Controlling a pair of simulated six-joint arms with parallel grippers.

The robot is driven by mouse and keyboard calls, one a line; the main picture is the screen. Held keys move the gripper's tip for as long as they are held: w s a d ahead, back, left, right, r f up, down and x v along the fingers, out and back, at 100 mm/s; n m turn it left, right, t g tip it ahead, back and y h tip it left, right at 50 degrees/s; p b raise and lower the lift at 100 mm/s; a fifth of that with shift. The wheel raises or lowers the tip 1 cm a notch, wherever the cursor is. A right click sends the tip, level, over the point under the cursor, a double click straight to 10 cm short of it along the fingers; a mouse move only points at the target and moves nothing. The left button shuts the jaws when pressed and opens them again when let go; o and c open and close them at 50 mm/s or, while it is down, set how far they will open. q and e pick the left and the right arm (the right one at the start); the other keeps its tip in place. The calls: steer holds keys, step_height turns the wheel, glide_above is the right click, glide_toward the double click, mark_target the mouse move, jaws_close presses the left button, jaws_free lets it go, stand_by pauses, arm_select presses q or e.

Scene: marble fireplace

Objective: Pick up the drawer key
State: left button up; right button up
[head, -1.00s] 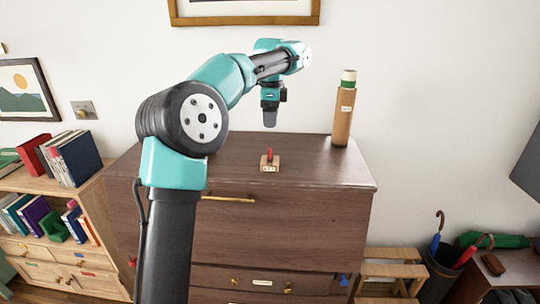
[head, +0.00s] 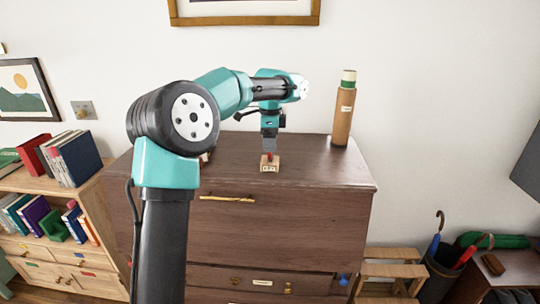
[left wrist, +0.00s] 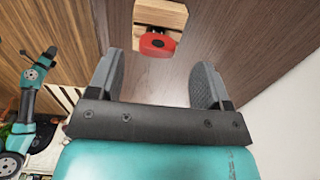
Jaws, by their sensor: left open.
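The drawer key is a red-headed piece (head: 270,156) standing in a small labelled wooden block (head: 269,167) on top of the dark brown dresser (head: 320,172). My left gripper (head: 269,153) points down just above the key in the head view and partly hides it. In the left wrist view, the red key head (left wrist: 157,44) is ahead of the gap between the open, empty fingers (left wrist: 157,82). The wooden block (left wrist: 162,14) shows beyond it at the top edge. My right gripper is not in view.
A tall brown tube with a green band (head: 342,112) stands at the back right of the dresser top. The dresser top around the block is mostly clear. A bookshelf (head: 45,182) is at the left, and an umbrella stand (head: 440,272) is at the lower right.

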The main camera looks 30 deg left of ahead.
arm_select(q)
step_height(320, 180, down, 4)
steer(key=shift+s+f, duration=0.15)
stand_by(0.5)
steer(key=c, duration=1)
steer(key=shift+r, duration=1.85)
steer(key=s+d+r, duration=0.1)
steer(key=s+d, duration=0.7)
steer(key=s, duration=0.5)
steer(key=shift+s+d+r, duration=0.2)
steer(key=shift+s, duration=0.15)
steer(key=shift+f, duration=0.1)
